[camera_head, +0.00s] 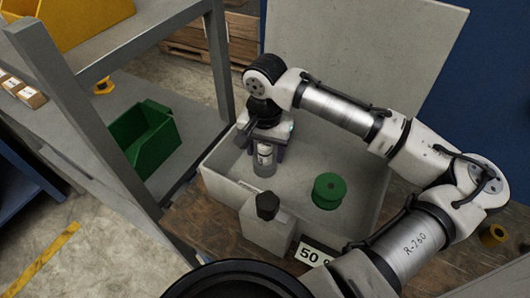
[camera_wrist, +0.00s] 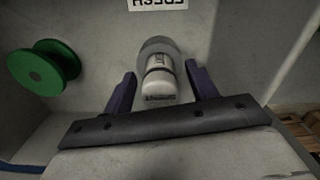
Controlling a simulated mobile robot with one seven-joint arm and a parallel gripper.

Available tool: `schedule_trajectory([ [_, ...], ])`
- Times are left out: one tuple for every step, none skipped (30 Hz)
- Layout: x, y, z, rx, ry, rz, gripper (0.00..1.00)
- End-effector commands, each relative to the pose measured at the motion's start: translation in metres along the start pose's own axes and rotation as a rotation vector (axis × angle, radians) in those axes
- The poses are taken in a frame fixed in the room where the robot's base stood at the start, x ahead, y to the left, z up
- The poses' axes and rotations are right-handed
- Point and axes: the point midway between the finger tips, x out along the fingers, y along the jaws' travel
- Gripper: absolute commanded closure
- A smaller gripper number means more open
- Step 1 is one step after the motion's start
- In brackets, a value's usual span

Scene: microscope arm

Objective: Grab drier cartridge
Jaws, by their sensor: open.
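The drier cartridge, as I take it, is a small white cylinder with a grey, clear-looking wider end. It is in the pale grey open box (camera_head: 232,195), near its left side, in the head view (camera_head: 264,168). In the wrist view the cartridge (camera_wrist: 159,84) lies in the middle, between the two dark purple fingers. My gripper (camera_head: 265,152) is open around it, with one finger on each side. In the wrist view my gripper (camera_wrist: 160,75) shows a gap between each finger and the cartridge. Part of the cartridge is hidden by my gripper in the head view.
A green spool (camera_head: 329,190) lies in the box to the right; it also shows in the wrist view (camera_wrist: 42,68). The raised lid (camera_head: 400,60) is behind. A shelf with a green bin (camera_head: 145,138) is left.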

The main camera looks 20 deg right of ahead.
Motion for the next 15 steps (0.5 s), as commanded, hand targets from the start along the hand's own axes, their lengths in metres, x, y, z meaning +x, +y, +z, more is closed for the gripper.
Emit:
schedule_trajectory([
  [0.0006,0.0001,0.0001,0.0,0.0,0.0,0.42],
  [0.0007,0.0,0.0001,0.0,0.0,0.0,0.42],
  [0.0007,0.0,0.0001,0.0,0.0,0.0,0.42],
  [0.0006,0.0,0.0001,0.0,0.0,0.0,0.42],
  [0.0006,0.0,0.0001,0.0,0.0,0.0,0.42],
  [0.0005,0.0,0.0001,0.0,0.0,0.0,0.45],
  [0.0004,0.0,0.0001,0.0,0.0,0.0,0.49],
  [0.0004,0.0,0.0001,0.0,0.0,0.0,0.53],
  [0.0003,0.0,0.0001,0.0,0.0,0.0,0.58],
  [0.0003,0.0,0.0,0.0,0.0,0.0,0.62],
  [0.0003,0.0,0.0001,0.0,0.0,0.0,0.66],
  [0.0002,0.0,0.0,0.0,0.0,0.0,0.71],
  [0.0002,0.0,0.0,0.0,0.0,0.0,0.75],
  [0.0002,0.0,0.0,0.0,0.0,0.0,0.79],
  [0.0002,0.0,0.0,0.0,0.0,0.0,0.84],
])
